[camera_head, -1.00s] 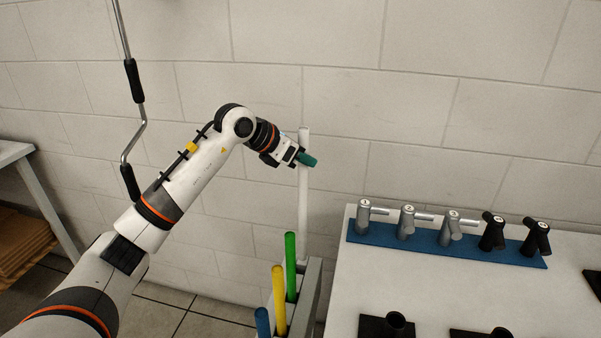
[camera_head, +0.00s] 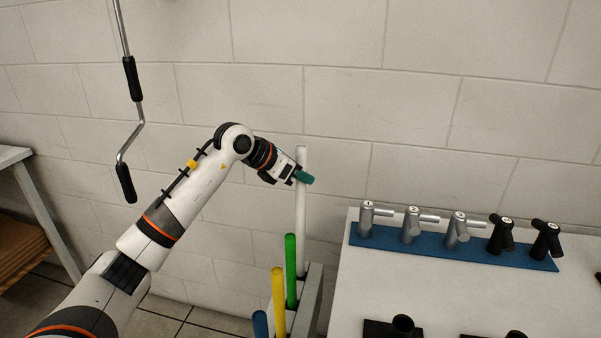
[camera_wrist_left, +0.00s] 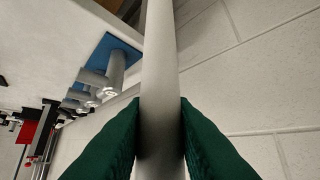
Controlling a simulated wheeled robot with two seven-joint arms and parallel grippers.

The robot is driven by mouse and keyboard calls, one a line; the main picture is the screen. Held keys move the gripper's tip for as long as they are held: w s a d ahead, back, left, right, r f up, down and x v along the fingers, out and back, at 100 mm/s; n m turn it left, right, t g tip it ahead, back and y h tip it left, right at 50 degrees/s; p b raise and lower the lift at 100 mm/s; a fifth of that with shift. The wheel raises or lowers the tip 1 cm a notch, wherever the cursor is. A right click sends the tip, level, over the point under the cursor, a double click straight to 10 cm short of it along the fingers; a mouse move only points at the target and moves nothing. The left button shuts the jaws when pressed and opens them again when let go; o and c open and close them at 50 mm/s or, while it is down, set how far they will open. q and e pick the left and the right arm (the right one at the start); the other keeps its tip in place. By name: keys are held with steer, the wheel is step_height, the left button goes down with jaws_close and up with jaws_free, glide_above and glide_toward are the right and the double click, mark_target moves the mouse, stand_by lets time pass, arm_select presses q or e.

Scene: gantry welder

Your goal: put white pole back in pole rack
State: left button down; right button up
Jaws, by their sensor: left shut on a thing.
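The white pole (camera_head: 300,220) stands upright at the far end of the pole rack (camera_head: 311,291), behind the green pole (camera_head: 290,268). My left gripper (camera_head: 301,176) is shut on the white pole near its upper part. In the left wrist view the white pole (camera_wrist_left: 160,80) runs between the two green fingers, which press on it from both sides. The pole's lower end is hidden by the rack and the green pole, so I cannot tell how deep it sits. My right gripper is not in view.
The yellow pole (camera_head: 278,300) and blue pole (camera_head: 260,323) stand in the rack's nearer places. A white table (camera_head: 347,300) with a blue strip (camera_head: 430,245) of several handled fittings is at the right. A metal crank rod (camera_head: 130,90) hangs at the left. A brick wall stands behind.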

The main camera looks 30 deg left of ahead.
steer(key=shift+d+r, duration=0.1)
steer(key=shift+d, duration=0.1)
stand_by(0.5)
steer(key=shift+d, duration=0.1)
